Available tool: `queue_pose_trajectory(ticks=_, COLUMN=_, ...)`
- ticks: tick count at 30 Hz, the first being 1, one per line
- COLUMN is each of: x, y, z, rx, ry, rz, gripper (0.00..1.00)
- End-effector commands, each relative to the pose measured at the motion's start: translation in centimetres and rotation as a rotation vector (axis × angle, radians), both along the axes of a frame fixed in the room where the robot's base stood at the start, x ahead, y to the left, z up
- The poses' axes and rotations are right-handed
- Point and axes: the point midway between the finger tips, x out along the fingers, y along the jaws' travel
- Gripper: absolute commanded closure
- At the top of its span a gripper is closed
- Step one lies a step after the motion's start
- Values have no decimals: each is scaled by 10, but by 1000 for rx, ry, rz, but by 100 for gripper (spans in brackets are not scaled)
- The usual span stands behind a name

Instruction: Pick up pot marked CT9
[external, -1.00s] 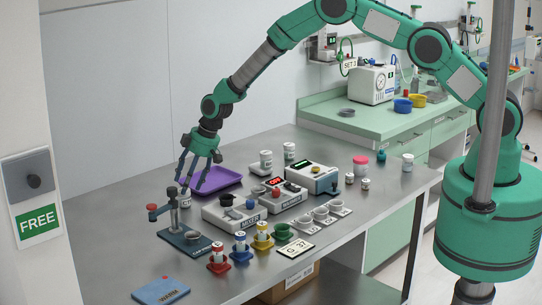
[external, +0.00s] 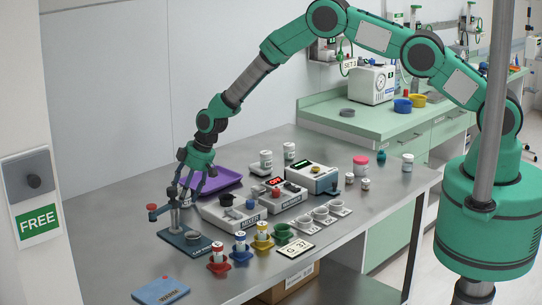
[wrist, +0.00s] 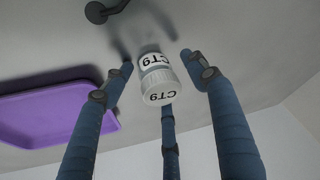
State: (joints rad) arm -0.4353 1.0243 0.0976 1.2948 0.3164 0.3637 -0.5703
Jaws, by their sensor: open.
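The pot marked CT9 (wrist: 157,80) is a small white pot with its mark on lid and side. It stands on the steel bench, and in the wrist view it shows between the blue fingers of my gripper (wrist: 158,60). The fingers are open and spread around it, with a visible gap at the sides. In the external view my gripper (external: 184,198) is low at the bench's left end, just behind the press-like stand (external: 186,238). There the fingers and stand largely hide the pot.
A purple tray (external: 226,180) lies close to the right of my gripper in the external view. A mixer (external: 232,216), coloured cups and other white pots (external: 266,160) stand farther right. The front left bench has clear room around a blue pad (external: 160,291).

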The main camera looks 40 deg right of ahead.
Motion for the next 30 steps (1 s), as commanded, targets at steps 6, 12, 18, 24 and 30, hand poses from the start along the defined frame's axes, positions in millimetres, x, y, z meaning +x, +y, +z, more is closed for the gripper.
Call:
queue_pose_trajectory(ticks=6, x=0, y=0, z=0, rx=0, ry=0, rz=0, gripper=42)
queue_pose_trajectory(ticks=12, x=0, y=0, z=0, rx=0, ry=0, rz=0, gripper=42)
queue_pose_trajectory(ticks=18, x=0, y=0, z=-1, rx=0, ry=0, rz=0, gripper=56)
queue_pose_trajectory(ticks=24, x=0, y=0, z=0, rx=0, ry=0, rz=0, gripper=86)
queue_pose_trajectory(ticks=30, x=0, y=0, z=0, rx=0, ry=0, rz=0, gripper=86)
